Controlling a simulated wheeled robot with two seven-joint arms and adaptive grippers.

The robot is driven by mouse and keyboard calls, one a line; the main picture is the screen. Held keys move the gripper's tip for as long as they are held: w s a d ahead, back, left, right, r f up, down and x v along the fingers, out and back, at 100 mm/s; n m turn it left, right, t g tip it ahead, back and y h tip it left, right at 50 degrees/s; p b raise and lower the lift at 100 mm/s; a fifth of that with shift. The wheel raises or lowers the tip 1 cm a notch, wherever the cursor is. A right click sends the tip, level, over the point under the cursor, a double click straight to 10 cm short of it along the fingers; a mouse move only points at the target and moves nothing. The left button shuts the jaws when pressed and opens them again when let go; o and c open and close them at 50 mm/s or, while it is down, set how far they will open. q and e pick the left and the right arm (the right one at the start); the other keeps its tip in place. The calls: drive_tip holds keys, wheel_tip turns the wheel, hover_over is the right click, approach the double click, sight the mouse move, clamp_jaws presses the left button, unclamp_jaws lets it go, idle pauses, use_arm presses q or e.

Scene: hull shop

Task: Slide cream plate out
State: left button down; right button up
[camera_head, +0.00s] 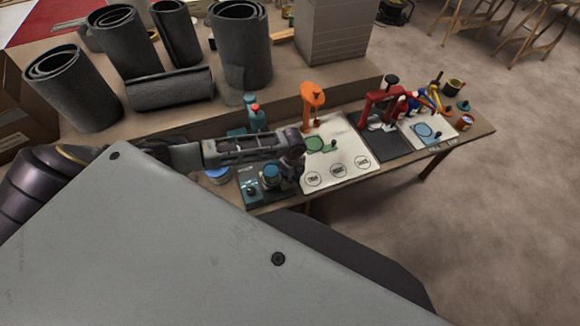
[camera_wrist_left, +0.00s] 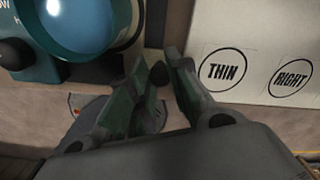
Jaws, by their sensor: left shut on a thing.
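A cream board (camera_head: 345,165) with THIN, RIGHT and a third circled label lies flat on the bench. Its THIN and RIGHT corner shows at the upper right of the left wrist view (camera_wrist_left: 265,30). My left gripper (camera_wrist_left: 157,72) points down between this board and a teal device with a blue round top (camera_wrist_left: 75,22). Its fingers are close together on what looks like a small dark knob (camera_wrist_left: 157,76); the rest of what it holds is hidden. The teal device also shows in the head view (camera_head: 252,190). My right gripper is not in view.
An orange stand (camera_head: 312,97) and a green flat piece (camera_head: 320,144) are on the cream board. A red device (camera_head: 378,100) stands on a dark mat to its right. Dark grey rolls (camera_head: 240,50) stand on the table behind. Open floor lies in front at right.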

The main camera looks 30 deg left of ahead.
use_arm(q)
drive_tip(key=shift+s+d+p, duration=0.35)
drive_tip(key=shift+s+d, duration=0.3)
drive_tip(key=shift+d, duration=0.1)
drive_tip(key=c, duration=1.3)
unclamp_jaws()
drive_tip(key=shift+w+r, duration=0.1)
drive_tip(key=shift+a+r, duration=0.1)
drive_tip(key=shift+r, duration=0.6)
wheel_tip(320, 180, up, 10)
drive_tip(key=shift+r, duration=0.2)
